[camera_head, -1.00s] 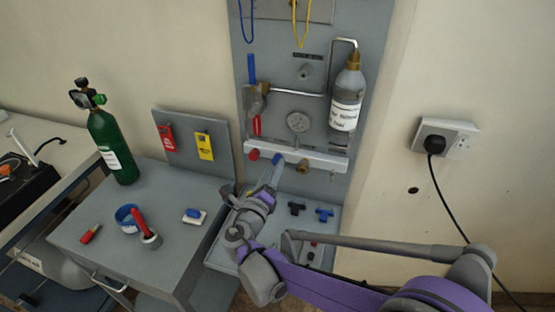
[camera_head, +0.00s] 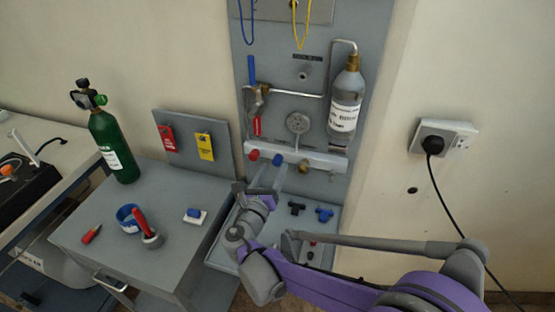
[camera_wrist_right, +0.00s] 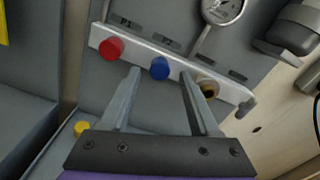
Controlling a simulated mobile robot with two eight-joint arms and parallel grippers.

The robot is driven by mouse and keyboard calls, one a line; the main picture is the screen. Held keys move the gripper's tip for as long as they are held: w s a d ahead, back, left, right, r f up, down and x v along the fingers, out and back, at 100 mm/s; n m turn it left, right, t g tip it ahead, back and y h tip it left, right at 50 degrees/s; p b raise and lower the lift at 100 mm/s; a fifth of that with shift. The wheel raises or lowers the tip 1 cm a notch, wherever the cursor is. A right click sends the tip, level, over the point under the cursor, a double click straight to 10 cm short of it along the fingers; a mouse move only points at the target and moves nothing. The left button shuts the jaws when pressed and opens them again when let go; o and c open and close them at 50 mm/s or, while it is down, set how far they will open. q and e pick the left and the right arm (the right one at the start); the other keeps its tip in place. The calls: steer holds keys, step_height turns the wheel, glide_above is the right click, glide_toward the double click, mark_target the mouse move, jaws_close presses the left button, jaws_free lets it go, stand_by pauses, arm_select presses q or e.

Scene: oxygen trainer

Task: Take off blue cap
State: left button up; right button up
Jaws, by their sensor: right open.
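The blue cap (camera_head: 278,160) sits on a port of the pale manifold bar (camera_head: 325,159), between a red cap and a brass fitting. In the right wrist view the blue cap (camera_wrist_right: 160,68) shows between and just beyond the fingertips of my right gripper (camera_wrist_right: 158,75). That gripper (camera_head: 268,172) is open and empty, just below the bar in the head view. Its left finger points between the red and blue caps, and its right finger points toward the brass fitting. Contact with the cap does not show. My left gripper is not in view.
The red cap (camera_wrist_right: 111,48) and brass fitting (camera_wrist_right: 208,87) flank the blue cap closely. A gauge (camera_head: 298,122) and a bottle (camera_head: 345,105) are above the bar. A tray (camera_head: 222,257) with small parts lies below. A green cylinder (camera_head: 112,148) stands on the left cart.

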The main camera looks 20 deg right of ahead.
steer(key=shift+m, duration=0.4)
steer(key=m, duration=0.3)
steer(key=shift+m, duration=0.3)
steer(key=shift+m+p, duration=0.35)
steer(key=shift+m, duration=1.25)
steer(key=shift+m, duration=0.6)
